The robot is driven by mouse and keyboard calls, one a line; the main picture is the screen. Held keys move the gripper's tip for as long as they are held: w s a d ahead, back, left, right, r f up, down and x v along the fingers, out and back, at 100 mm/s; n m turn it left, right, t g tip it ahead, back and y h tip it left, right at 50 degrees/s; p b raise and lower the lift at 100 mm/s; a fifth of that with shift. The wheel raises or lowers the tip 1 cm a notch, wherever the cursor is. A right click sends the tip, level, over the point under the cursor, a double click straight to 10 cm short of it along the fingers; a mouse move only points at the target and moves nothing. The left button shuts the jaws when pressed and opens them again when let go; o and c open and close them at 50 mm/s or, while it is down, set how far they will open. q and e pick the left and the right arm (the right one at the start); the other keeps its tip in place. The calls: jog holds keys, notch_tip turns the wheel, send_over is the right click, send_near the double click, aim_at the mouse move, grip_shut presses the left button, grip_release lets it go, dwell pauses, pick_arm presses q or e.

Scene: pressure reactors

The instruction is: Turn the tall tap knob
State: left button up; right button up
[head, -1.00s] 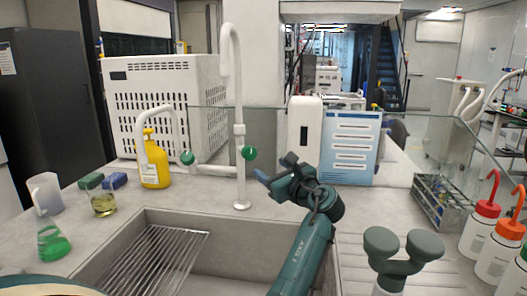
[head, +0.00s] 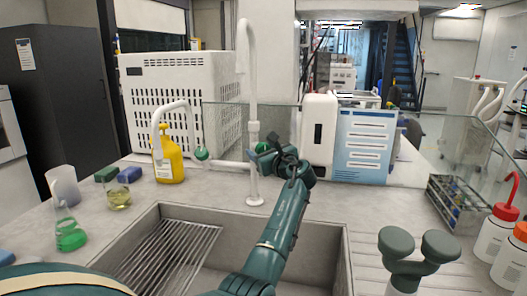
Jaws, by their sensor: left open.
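The tall white tap (head: 253,110) rises from the counter behind the sink and curves over at the top. Its green knob (head: 262,147) sits on the right side of the column and is partly covered by my left gripper. My left gripper (head: 262,156) is open, with its dark fingers right at the knob; I cannot tell whether they touch it or are around it. A lower white tap arm with another green knob (head: 202,154) branches off to the left. My right gripper is not in view.
The sink (head: 330,236) with a wire rack (head: 165,262) lies in front. A yellow bottle (head: 169,160), flask (head: 70,232) and beaker (head: 119,194) stand left. A white dispenser (head: 318,118) and blue sign (head: 365,148) stand right. A double-headed fixture (head: 405,256) rises at lower right.

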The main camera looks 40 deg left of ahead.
pick_arm(q)
jog(key=shift+c, duration=0.5)
jog(key=c, duration=0.9)
jog(key=shift+n, duration=2.7)
jog(key=o, duration=1)
